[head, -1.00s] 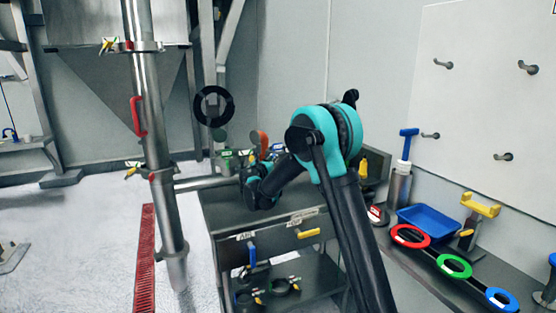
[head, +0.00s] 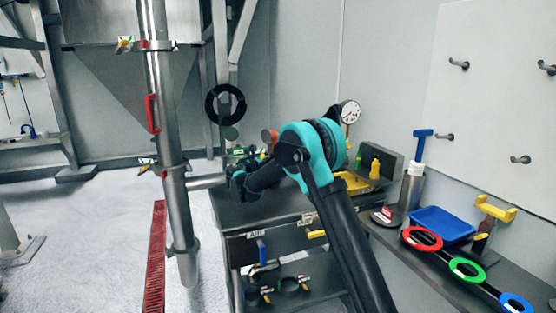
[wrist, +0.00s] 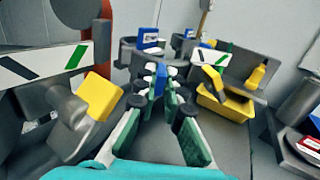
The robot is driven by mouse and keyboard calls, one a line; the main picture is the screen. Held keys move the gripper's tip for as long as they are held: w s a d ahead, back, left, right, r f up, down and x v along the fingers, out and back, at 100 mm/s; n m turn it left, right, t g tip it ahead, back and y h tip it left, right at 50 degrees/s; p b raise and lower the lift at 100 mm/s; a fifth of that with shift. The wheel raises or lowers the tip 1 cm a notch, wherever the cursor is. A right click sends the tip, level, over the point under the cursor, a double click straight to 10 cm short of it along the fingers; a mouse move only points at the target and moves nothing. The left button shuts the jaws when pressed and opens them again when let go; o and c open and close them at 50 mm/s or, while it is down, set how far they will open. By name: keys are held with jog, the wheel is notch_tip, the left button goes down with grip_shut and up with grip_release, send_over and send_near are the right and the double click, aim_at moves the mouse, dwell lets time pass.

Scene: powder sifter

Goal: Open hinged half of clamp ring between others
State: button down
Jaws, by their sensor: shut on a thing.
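In the wrist view, my gripper (wrist: 160,88) points forward over a dark grey surface, with green and white pads on its fingers. Its fingertips are shut on a small blue piece (wrist: 161,77), which seems to belong to the middle clamp ring; the ring's grey body is mostly hidden behind the fingers. Grey clamp parts with a yellow block (wrist: 100,95) stand close on the left. Another clamp with a yellow piece (wrist: 214,80) is on the right. In the head view, my gripper is hard to make out among the items on the bench.
In the head view, a steel pipe (head: 165,120) rises left of the dark bench (head: 235,212). A blue tray (head: 442,224) and coloured rings stand on the right shelf.

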jog(key=c, duration=1.6)
grip_release()
